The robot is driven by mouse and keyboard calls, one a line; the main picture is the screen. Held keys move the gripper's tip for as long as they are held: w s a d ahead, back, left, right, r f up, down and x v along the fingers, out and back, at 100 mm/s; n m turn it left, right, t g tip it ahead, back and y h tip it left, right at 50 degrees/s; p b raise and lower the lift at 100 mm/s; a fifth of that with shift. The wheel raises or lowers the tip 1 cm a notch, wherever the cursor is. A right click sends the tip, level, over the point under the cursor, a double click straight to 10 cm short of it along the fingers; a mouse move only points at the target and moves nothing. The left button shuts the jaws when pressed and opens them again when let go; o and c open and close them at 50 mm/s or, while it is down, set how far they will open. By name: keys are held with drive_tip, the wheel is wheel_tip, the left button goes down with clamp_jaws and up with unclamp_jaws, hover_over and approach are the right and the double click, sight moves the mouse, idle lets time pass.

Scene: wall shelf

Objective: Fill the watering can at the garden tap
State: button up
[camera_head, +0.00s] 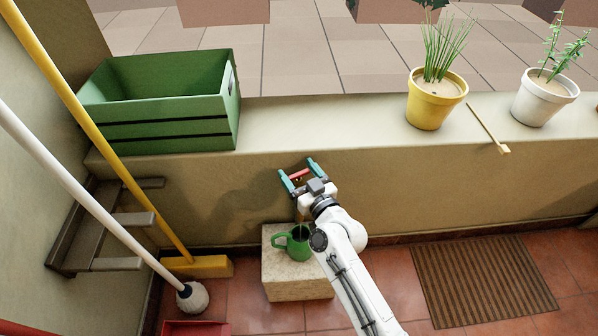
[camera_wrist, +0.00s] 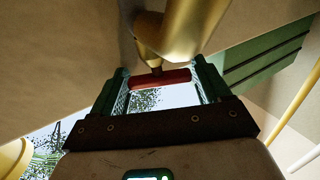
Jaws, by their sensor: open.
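The green watering can (camera_head: 298,246) stands upright on a pale stone block (camera_head: 300,287) below the wall, partly behind my arm. The garden tap's brass body (camera_wrist: 183,30) fills the upper middle of the wrist view, and its red handle (camera_wrist: 163,78) lies crosswise below it. The red handle also shows in the head view (camera_head: 300,174). My gripper (camera_head: 297,170) is open, with one teal finger on each side of the red handle. In the wrist view my gripper (camera_wrist: 160,72) shows gaps around the handle's ends. I cannot tell whether water is running.
A green crate (camera_head: 170,135) stands on the wall ledge at left. A yellow pot (camera_head: 434,108) and a white pot (camera_head: 540,104) hold plants on it at right. A broom (camera_head: 200,267) and a mop (camera_head: 192,297) lean at left. A brown mat (camera_head: 485,280) lies on the floor at right.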

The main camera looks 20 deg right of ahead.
drive_tip(key=c, duration=0.7)
drive_tip(key=p, duration=0.3)
drive_tip(key=shift+w+r+h, duration=0.1)
drive_tip(key=shift+r+h, duration=0.2)
drive_tip(key=shift+m+p, duration=0.3)
drive_tip(key=shift+p, duration=0.4)
drive_tip(key=m+h+p, duration=0.1)
drive_tip(key=h+p, duration=0.1)
drive_tip(key=p, duration=0.4)
drive_tip(key=shift+a+r+m+h+p, duration=0.1)
drive_tip(key=shift+m+h+p, duration=0.2)
drive_tip(key=shift+h+p, duration=0.1)
drive_tip(key=shift+m+h+p, duration=0.3)
drive_tip(key=shift+p, duration=0.15)
drive_tip(key=shift+w+m+h+p, duration=0.1)
drive_tip(key=shift+m+h+p, duration=0.55)
drive_tip(key=shift+h, duration=0.45)
drive_tip(key=shift+f+m+g+h, duration=0.35)
drive_tip(key=shift+m+h, duration=0.2)
drive_tip(key=shift+h, duration=0.35)
